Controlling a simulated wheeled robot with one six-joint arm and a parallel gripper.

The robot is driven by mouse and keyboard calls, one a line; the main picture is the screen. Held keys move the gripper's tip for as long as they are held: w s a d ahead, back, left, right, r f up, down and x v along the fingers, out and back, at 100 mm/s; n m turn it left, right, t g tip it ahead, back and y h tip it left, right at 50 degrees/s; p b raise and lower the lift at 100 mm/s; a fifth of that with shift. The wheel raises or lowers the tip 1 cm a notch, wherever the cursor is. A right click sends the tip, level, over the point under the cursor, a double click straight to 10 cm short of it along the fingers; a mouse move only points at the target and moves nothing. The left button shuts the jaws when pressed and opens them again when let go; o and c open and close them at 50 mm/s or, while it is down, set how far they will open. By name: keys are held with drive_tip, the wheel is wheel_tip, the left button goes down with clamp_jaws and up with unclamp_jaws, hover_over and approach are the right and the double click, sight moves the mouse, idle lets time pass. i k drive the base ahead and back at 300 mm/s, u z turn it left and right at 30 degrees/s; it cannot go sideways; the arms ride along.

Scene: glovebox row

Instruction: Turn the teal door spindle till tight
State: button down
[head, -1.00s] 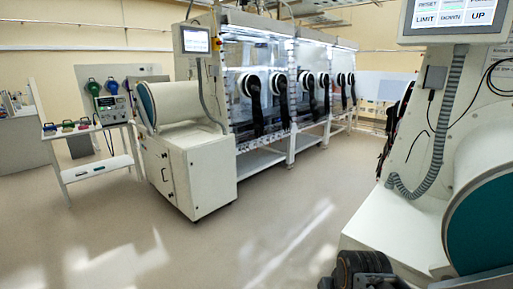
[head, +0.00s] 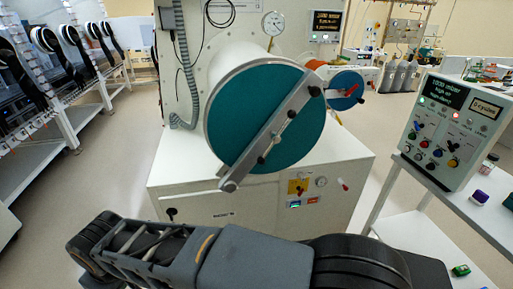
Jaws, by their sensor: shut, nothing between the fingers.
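The teal door (head: 240,110) is a large round disc on the end of a white cylinder, in the middle of the head view. A grey bar (head: 275,135) lies slantwise across its face, from upper right to lower left. Small dark-tipped fittings stand out along the bar, one of them near its middle (head: 291,114); I cannot tell how tight the spindle is. My dark arm stretches across the bottom of the view, in front of and below the door. My gripper cannot be made out, and nothing of mine touches the door.
A smaller blue door (head: 343,82) with a red bar is to the right. A white cabinet (head: 265,195) carries the teal door. A control box (head: 447,130) stands on a white table at right. Gloveboxes (head: 25,95) line the left. Floor is clear at left.

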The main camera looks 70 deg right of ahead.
sight(276, 139)
drive_tip(key=z, duration=2.2)
drive_tip(key=k, duration=0.55)
drive_tip(key=u, duration=1.3)
drive_tip(key=i, duration=0.8)
drive_tip(key=z, duration=1.85)
